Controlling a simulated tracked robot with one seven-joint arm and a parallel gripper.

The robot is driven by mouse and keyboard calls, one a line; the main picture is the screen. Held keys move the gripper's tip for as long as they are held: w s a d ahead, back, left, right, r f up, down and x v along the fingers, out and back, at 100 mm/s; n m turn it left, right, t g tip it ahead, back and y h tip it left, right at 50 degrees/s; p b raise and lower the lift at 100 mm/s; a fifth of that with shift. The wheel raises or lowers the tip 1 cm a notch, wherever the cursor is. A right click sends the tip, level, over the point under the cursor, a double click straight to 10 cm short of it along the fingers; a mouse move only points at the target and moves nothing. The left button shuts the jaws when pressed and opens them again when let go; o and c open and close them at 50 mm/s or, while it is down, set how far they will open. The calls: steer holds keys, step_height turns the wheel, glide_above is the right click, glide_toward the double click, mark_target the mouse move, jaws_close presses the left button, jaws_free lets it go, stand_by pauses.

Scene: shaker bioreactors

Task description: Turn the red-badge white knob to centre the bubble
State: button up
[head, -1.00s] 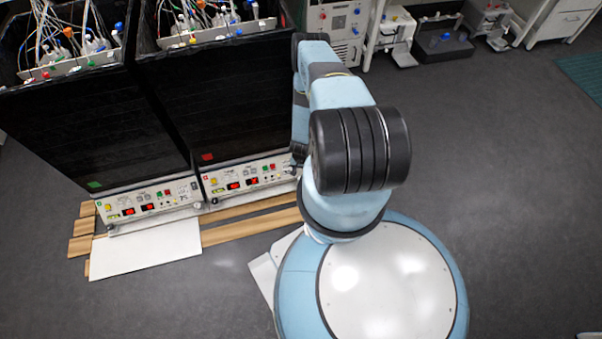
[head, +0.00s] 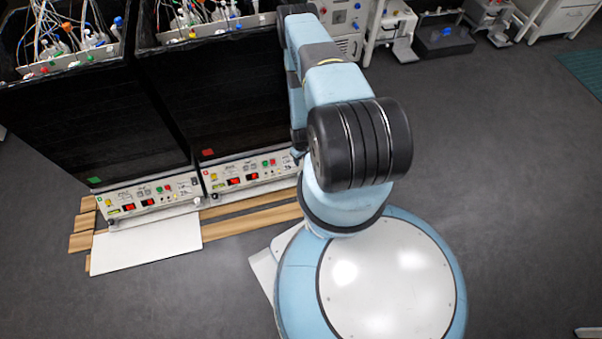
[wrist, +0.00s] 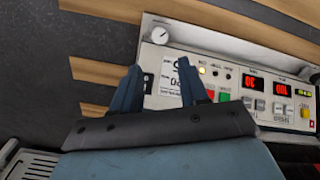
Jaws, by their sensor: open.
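The red badge (head: 207,153) is on the black front of the right-hand shaker unit, above its white control panel (head: 250,174). The same kind of panel shows turned over in the wrist view (wrist: 235,80), with red displays and coloured buttons. A round white piece with a dark mark (wrist: 159,35) is at the panel's upper left corner; I cannot tell whether it is the knob or the level. No bubble can be made out. My gripper (wrist: 159,65) is open and empty, its two fingers apart, overlapping that end of the panel. In the head view my arm hides it.
A left-hand unit with a green badge (head: 94,181) stands beside it. Wooden slats (head: 250,221) and a white sheet (head: 146,243) lie on the floor in front. Tubes and bottles fill the unit tops. The floor at right (head: 500,190) is clear.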

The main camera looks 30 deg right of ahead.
mark_target(301, 172)
step_height(301, 172, down, 14)
steer(key=shift+r, duration=0.15)
stand_by(0.6)
steer(key=shift+c, duration=0.4)
steer(key=c, duration=0.7)
steer(key=shift+m, duration=2.2)
steer(key=shift+a, duration=0.1)
steer(key=o, duration=0.8)
